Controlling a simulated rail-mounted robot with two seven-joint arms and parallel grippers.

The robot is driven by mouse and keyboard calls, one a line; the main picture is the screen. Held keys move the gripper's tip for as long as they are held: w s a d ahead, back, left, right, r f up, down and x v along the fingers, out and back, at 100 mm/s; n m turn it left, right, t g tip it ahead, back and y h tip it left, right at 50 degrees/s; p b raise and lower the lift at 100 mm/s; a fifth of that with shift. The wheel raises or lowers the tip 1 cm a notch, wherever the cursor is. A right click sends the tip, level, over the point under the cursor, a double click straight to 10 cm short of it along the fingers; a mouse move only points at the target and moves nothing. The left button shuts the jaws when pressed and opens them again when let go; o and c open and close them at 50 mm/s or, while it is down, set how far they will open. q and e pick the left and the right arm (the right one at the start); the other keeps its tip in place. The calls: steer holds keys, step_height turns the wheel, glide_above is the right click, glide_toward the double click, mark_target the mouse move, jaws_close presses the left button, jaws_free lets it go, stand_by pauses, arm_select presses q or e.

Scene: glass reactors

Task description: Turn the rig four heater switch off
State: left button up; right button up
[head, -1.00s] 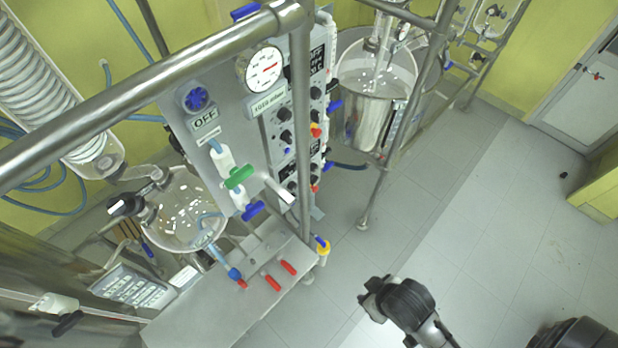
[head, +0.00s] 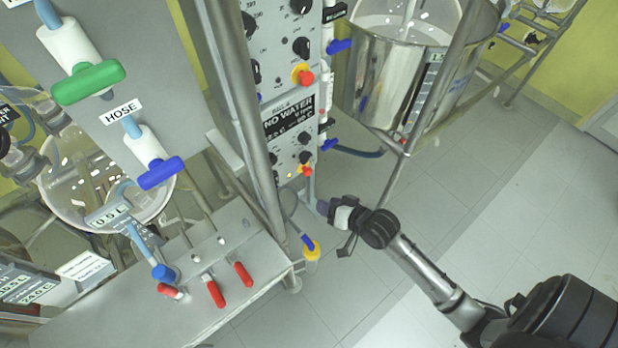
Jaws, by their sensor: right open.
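A control panel (head: 281,153) with a "NO WATER" sign (head: 288,122) stands behind a steel post in the middle of the head view. Small print above the sign seems to end in a 4. It carries black knobs (head: 304,138) and a red button on yellow (head: 306,171). I cannot tell which knob is the heater switch. My right gripper (head: 323,207) is open, low and just right of the panel's lower end, apart from the knobs. Its fingers point left and nothing shows between them. My left gripper is not in view.
An upper panel (head: 277,50) has more knobs and a red button. A steel vessel (head: 385,85) stands behind on the right. Red-handled valves (head: 215,292) and a yellow fitting (head: 312,250) are near the front bench (head: 235,245). Free floor (head: 480,200) lies right.

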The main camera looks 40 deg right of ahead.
mark_target(308, 160)
steer(key=w+d+f+m+t+h+b, duration=0.2)
steer(key=w+d+f+m+t+b, duration=0.55)
steer(key=f+b, duration=0.6)
steer(key=shift+n+g, duration=0.55)
steer(key=shift+g, duration=0.4)
steer(key=w+d+b, duration=0.1)
steer(key=w+b, duration=0.1)
steer(key=w, duration=0.2)
steer(key=w+d+b, duration=0.1)
steer(key=w+b, duration=0.2)
steer(key=w, duration=0.1)
steer(key=w+d+r+b, duration=0.1)
steer(key=w+b, duration=0.1)
steer(key=w, duration=0.2)
steer(key=shift+w, duration=0.2)
steer(key=shift+w+r+b, duration=0.1)
steer(key=shift+w+b, duration=0.3)
steer(key=shift+w, duration=0.4)
jaws_close()
